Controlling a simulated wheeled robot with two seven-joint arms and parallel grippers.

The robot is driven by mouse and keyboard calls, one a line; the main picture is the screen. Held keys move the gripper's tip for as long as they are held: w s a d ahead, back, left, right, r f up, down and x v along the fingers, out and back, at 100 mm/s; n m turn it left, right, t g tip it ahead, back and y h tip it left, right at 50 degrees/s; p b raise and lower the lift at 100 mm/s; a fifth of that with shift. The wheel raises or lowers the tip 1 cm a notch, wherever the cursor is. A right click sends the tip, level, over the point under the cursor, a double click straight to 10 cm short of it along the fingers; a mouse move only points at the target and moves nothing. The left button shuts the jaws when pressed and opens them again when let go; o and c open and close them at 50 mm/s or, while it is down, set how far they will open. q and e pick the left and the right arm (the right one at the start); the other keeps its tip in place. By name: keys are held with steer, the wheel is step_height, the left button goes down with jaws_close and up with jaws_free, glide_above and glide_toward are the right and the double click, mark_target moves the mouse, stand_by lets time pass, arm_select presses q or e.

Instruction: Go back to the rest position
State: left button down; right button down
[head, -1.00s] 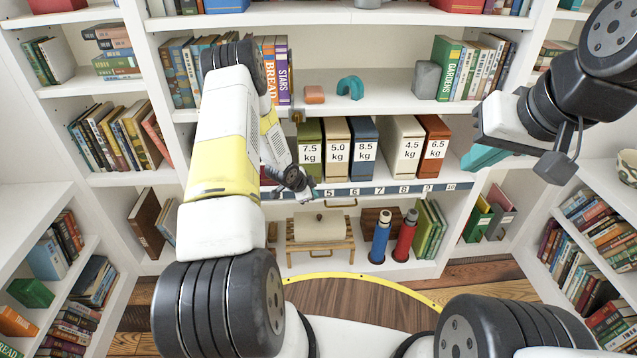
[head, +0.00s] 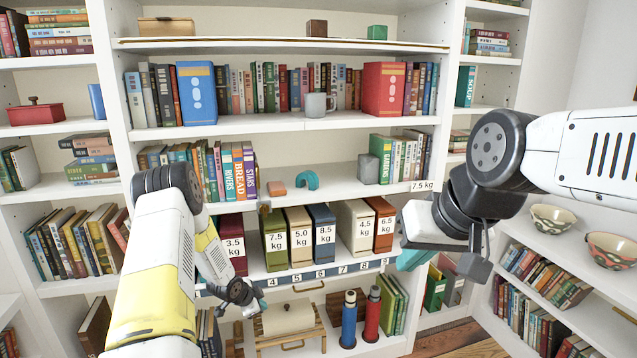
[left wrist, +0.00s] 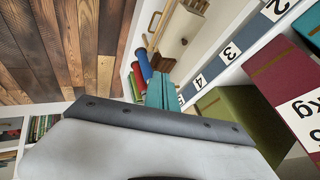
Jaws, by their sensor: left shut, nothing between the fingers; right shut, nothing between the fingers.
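My left gripper (head: 262,303) is in front of the shelf edge with the number strip (head: 325,274), left of the bottles. Its teal fingers (left wrist: 162,92) are together in the left wrist view, with nothing between them. My right gripper (head: 412,260) is at the right, in front of the shelf near the 6.5 kg box (head: 384,232). Its teal fingers are partly hidden by its own wrist, and I see nothing held.
Labelled weight boxes (head: 275,240) stand in a row behind the left gripper. Below are a blue bottle (head: 349,320), a red bottle (head: 372,315) and a wooden rack (head: 290,340). Patterned bowls (head: 610,250) sit on the right shelf. Wooden floor (left wrist: 60,45) is open.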

arm_select(q)
steer(key=s+a+r+n+y, duration=0.1)
steer(key=s+r+n, duration=0.3)
steer(key=r, duration=1.2)
steer(key=s+a+r+n+y, duration=0.1)
steer(key=s+r+n+y, duration=0.3)
steer(key=r, duration=1.2)
steer(key=s+d+r+n+h, duration=0.1)
steer(key=s+r, duration=0.3)
steer(key=s, duration=0.6)
steer(key=s+d+r+n+h, duration=0.2)
steer(key=s+d+r, duration=0.1)
steer(key=s, duration=0.7)
steer(key=s+d+r+n+h, duration=0.1)
steer(key=s+d+r+n, duration=0.1)
steer(key=s+r, duration=0.3)
steer(key=s, duration=0.4)
steer(key=shift+s+d+r+g, duration=0.25)
steer(key=shift+s+r+g, duration=0.05)
steer(key=shift+s+r, duration=0.1)
